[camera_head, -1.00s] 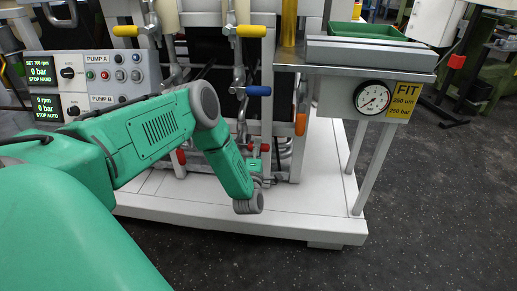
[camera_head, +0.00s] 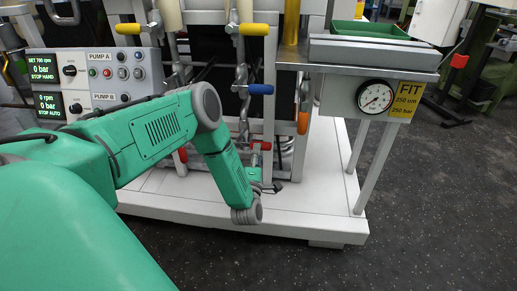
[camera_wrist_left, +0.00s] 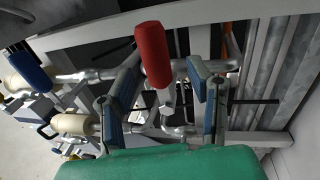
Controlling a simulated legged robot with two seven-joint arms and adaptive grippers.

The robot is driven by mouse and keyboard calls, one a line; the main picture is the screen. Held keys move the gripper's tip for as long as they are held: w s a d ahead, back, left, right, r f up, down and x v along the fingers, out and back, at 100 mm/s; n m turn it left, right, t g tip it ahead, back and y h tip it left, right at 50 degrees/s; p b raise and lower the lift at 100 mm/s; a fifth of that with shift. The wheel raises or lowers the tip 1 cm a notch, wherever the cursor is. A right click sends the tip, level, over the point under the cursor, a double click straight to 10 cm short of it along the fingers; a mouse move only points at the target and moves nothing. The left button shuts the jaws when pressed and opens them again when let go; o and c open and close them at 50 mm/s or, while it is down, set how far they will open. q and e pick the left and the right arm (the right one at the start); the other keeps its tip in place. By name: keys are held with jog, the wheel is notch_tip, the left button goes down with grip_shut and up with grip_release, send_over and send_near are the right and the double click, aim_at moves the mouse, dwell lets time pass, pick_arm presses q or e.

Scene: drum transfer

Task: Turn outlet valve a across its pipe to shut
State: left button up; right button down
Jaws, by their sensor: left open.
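A red valve handle (camera_head: 262,146) shows low on the skid's pipework, next to the gripper at the end of my left arm. In the left wrist view the red handle (camera_wrist_left: 152,55) stands upright in the picture between the two fingers of my left gripper (camera_wrist_left: 164,78). The fingers are open, with a gap on each side of the handle. In the head view the left gripper (camera_head: 257,162) is small and partly hidden by my wrist. No label shows which valve is outlet valve a. My right gripper is not in view.
Yellow handles (camera_head: 252,30), a blue handle (camera_head: 260,90) and an orange handle (camera_head: 303,123) sit on nearby pipes. Another red handle (camera_head: 183,155) is partly hidden by my arm. A metal bench (camera_head: 372,52) with a gauge (camera_head: 375,97) stands right. The floor front right is clear.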

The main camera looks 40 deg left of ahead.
pick_arm(q)
jog(key=v, duration=0.4)
jog(key=shift+f, duration=0.1)
dwell(0.4)
jog(key=s+d+f+m+g+h, duration=0.35)
jog(key=d+m+h, duration=0.2)
jog(key=d, duration=0.35)
jog(key=s+d+f+m+g+h, duration=0.2)
jog(key=d+f+m+h, duration=0.25)
jog(key=d+m, duration=0.3)
jog(key=s+d+f+m+g+h, duration=0.15)
jog(key=s+d+m+g, duration=0.3)
jog(key=s, duration=0.45)
jog(key=s+a+r+m+g, duration=0.1)
jog(key=s+r+m+g, duration=0.2)
jog(key=s, duration=0.5)
jog(key=s+a+m+g, duration=0.25)
jog(key=s+m, duration=0.25)
jog(key=s, duration=0.3)
notch_tip(320, 180, up, 13)
jog(key=s+p, duration=0.1)
jog(key=p, duration=1.1)
jog(key=shift+g+p, duration=0.35)
